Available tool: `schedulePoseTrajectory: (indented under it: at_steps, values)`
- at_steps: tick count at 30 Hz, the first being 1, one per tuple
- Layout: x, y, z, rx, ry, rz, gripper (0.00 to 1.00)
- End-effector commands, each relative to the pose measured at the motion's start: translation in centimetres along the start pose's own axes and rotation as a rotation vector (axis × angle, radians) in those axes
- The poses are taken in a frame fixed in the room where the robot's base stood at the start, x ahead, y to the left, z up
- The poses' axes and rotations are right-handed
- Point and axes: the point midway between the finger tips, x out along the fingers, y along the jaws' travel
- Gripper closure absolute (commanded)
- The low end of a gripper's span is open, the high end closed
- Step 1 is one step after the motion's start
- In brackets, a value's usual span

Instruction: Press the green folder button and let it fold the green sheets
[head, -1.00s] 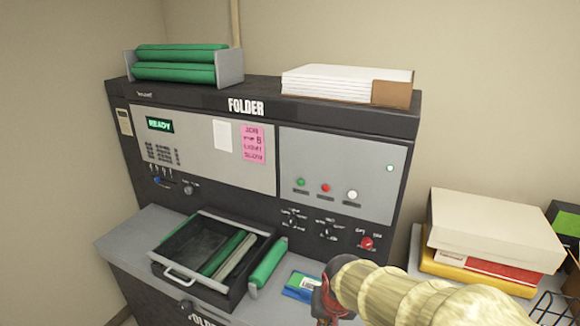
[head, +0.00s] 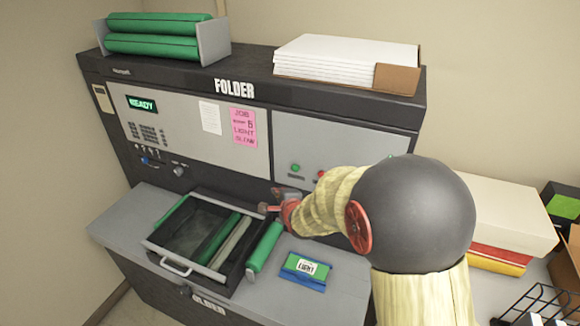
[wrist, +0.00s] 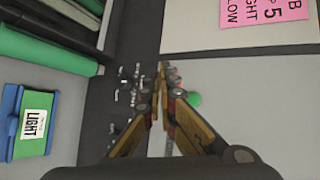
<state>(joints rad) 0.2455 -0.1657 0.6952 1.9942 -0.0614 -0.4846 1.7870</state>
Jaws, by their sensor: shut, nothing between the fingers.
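The black and grey folder machine (head: 200,83) stands against the wall, its green display (head: 141,104) reading READY. The green button (head: 295,167) is on its right front panel, left of a red button (head: 320,174). My gripper (head: 268,207) is in front of the panel, below and left of the green button. In the wrist view my gripper (wrist: 162,68) has its fingertips together, with the green button (wrist: 194,99) just beside the right finger. I cannot tell whether they touch. Green rolls (head: 152,47) lie in a rack on top; green pieces (head: 215,241) lie in the open tray (head: 160,246).
A green roll (head: 265,247) and a blue-green packet labelled LIGHT (head: 309,270) lie on the ledge right of the tray. A pink note (head: 243,126) is on the front. White sheets (head: 345,50) are stacked on top. Boxes (head: 508,215) stand at the right.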

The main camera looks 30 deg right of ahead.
Motion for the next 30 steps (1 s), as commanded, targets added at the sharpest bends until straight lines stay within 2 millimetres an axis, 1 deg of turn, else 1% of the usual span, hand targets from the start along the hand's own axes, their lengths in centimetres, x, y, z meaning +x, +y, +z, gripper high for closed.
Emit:
schedulePoseTrajectory:
  at_steps: [3, 6, 20, 25, 30]
  values:
    - [0.0, -0.9, 0.2, 0.092, -0.010, -0.035, 1.00]
    - [-0.1, -1.0, 0.2, 0.133, -0.011, -0.038, 1.00]
    - [0.1, -1.1, 0.1, 0.146, -0.010, -0.036, 1.00]
    - [1.0, -1.8, -0.7, 0.146, -0.009, -0.036, 1.00]
    - [2.5, -2.8, -2.0, 0.145, -0.009, -0.035, 1.00]
